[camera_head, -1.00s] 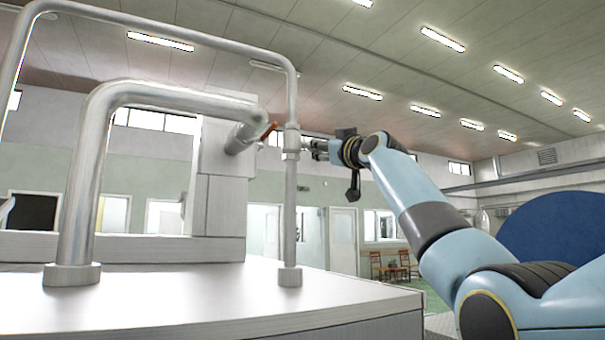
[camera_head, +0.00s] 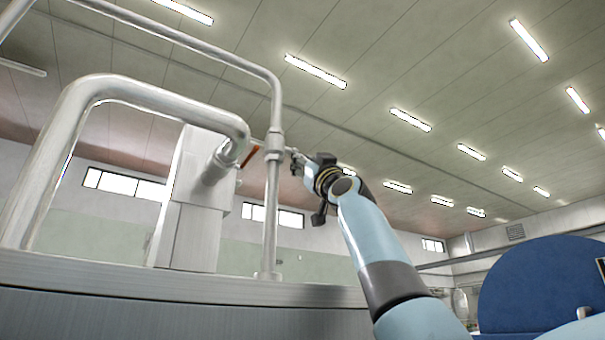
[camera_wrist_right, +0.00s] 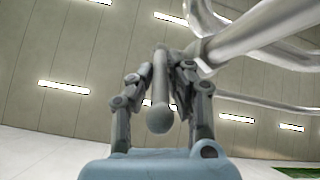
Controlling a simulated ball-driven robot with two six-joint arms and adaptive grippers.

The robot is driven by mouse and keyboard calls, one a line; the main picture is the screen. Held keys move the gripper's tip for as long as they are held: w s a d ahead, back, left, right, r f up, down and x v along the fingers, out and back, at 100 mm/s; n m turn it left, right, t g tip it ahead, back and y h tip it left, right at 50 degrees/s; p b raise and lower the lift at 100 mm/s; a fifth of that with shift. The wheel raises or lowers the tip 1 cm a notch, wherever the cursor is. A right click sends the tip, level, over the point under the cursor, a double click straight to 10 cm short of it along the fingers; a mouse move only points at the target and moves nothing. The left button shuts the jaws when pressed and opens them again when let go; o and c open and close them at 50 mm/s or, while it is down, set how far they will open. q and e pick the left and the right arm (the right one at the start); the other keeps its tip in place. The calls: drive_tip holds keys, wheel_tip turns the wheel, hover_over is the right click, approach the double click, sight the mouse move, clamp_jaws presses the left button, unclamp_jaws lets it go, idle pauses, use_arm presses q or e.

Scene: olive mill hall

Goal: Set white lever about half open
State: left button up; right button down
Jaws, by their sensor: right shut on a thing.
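The white lever (camera_wrist_right: 159,92) is a pale rod with a rounded end, seen between the fingers in the right wrist view. Its rounded end points toward the wrist camera. My right gripper (camera_wrist_right: 161,80) is shut on it, with one finger on each side. In the head view my right gripper (camera_head: 294,157) is beside the thin upright pipe (camera_head: 271,200), high above the machine top. The lever is too small there to make out clearly, and its pivot is hidden. My left gripper is in neither current view.
A thick bent pipe (camera_head: 60,130) rises at left and runs toward the grey housing (camera_head: 190,235). A small red handle (camera_head: 250,156) is close to its end, left of the upright pipe. A large blue disc (camera_head: 540,285) stands at lower right. Open air surrounds my right forearm.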

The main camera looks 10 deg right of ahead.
drive_tip(key=shift+w+f, duration=0.1)
drive_tip(key=shift+f, duration=0.1)
drive_tip(key=c, duration=1.3)
unclamp_jaws()
drive_tip(key=shift+r, duration=0.1)
drive_tip(key=v, duration=1.2)
